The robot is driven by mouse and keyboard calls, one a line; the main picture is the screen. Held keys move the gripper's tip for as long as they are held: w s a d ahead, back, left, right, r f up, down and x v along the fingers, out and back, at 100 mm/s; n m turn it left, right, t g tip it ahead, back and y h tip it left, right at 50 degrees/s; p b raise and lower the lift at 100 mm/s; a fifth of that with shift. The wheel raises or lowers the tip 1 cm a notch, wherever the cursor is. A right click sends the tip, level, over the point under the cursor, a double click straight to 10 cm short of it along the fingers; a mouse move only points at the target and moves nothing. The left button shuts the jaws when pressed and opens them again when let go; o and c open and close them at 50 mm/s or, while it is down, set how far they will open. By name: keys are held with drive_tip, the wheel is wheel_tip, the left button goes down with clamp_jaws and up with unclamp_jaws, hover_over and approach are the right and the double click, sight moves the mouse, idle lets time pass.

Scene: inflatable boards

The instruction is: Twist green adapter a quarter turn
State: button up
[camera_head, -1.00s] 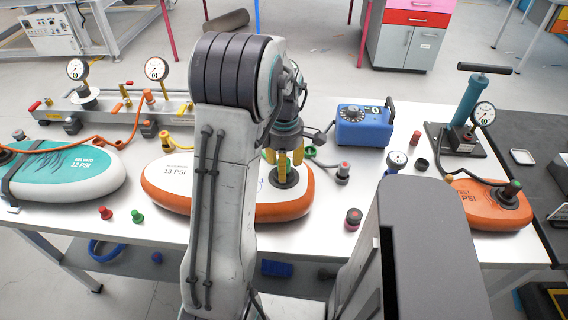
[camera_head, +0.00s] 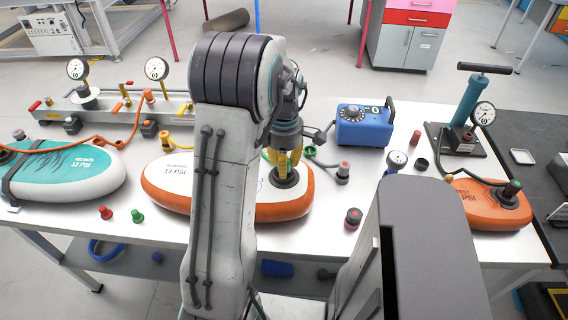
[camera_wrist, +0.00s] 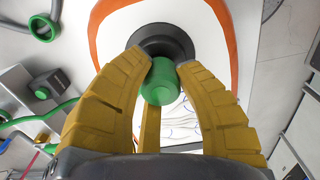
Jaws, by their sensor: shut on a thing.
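The green adapter (camera_wrist: 160,82) sits at the black round valve (camera_wrist: 164,40) of the white and orange board in the wrist view. My gripper (camera_wrist: 163,62) has its yellow fingers closed around the adapter, touching its sides. In the head view my gripper (camera_head: 286,172) points down at the black valve base (camera_head: 285,180) of the middle board (camera_head: 172,184), marked 13 PSI. The adapter is hidden behind the fingers there. My arm covers the middle of that board.
A teal board (camera_head: 80,170) lies left and an orange board (camera_head: 475,208) right. A blue pump box (camera_head: 364,126) stands behind my gripper. Small red (camera_head: 105,212) and green (camera_head: 137,216) caps lie near the front edge. A dark red knob (camera_head: 353,218) stands right of the middle board.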

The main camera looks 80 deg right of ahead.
drive_tip(key=n, duration=0.5)
drive_tip(key=shift+f, duration=0.1)
idle(0.3)
drive_tip(key=n, duration=0.5)
drive_tip(key=o, duration=1.1)
